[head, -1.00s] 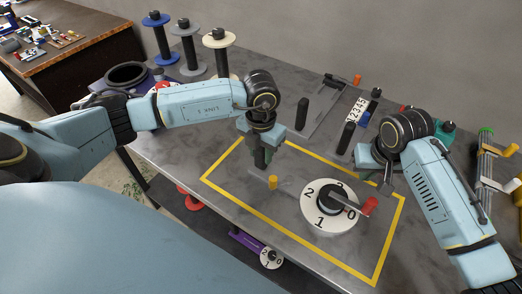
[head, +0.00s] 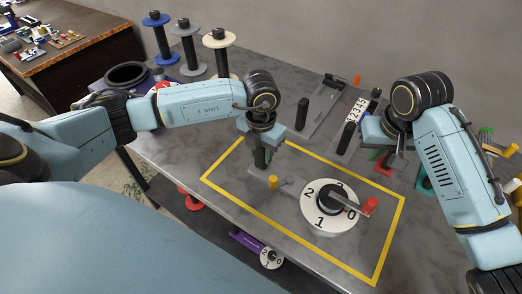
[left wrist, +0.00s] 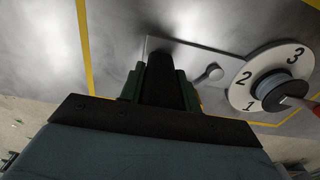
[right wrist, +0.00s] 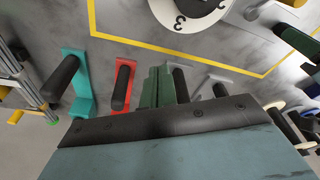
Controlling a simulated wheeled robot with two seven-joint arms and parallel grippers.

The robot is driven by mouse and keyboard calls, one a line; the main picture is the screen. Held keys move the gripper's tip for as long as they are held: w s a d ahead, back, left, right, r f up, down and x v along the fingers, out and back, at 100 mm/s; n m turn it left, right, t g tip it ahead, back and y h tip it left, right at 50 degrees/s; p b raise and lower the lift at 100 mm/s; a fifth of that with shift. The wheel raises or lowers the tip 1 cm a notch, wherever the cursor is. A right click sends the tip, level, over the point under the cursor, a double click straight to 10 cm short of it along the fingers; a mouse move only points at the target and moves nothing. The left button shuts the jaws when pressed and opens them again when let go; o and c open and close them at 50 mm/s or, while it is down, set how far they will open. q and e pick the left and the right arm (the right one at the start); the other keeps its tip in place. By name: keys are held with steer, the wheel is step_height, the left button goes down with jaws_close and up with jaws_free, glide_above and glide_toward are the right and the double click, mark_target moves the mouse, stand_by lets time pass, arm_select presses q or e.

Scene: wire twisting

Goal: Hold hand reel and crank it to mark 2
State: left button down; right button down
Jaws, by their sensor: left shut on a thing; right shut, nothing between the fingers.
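The hand reel's white dial (head: 316,223) lies inside the yellow-taped rectangle, with marks 0 to 3 around a dark hub. Its crank arm reaches from the hub to a red knob (head: 370,205) beside mark 0. A flat grey plate extends left from the dial to an upright black handle (left wrist: 160,75). My left gripper (head: 263,160) is shut on this handle, and the fingers hide part of it. My right gripper (head: 394,163) is shut and empty, held beyond the dial and apart from the knob. Its closed fingers show in the right wrist view (right wrist: 160,88).
Other black-handled tools, including a red one (right wrist: 122,88) and a teal one (right wrist: 75,85), lie beneath and around my right gripper. Several spools (head: 219,55) stand at the back left. The taped area right of the dial is clear.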

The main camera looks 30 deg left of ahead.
steer(key=shift+r, duration=0.4)
steer(key=shift+a, duration=0.1)
steer(key=a+r, duration=0.1)
steer(key=a, duration=0.7)
steer(key=shift+a+f, duration=0.15)
steer(key=shift+f, duration=4.35)
steer(key=shift+d, duration=0.3)
steer(key=shift+d, duration=0.15)
steer(key=shift+d, duration=0.2)
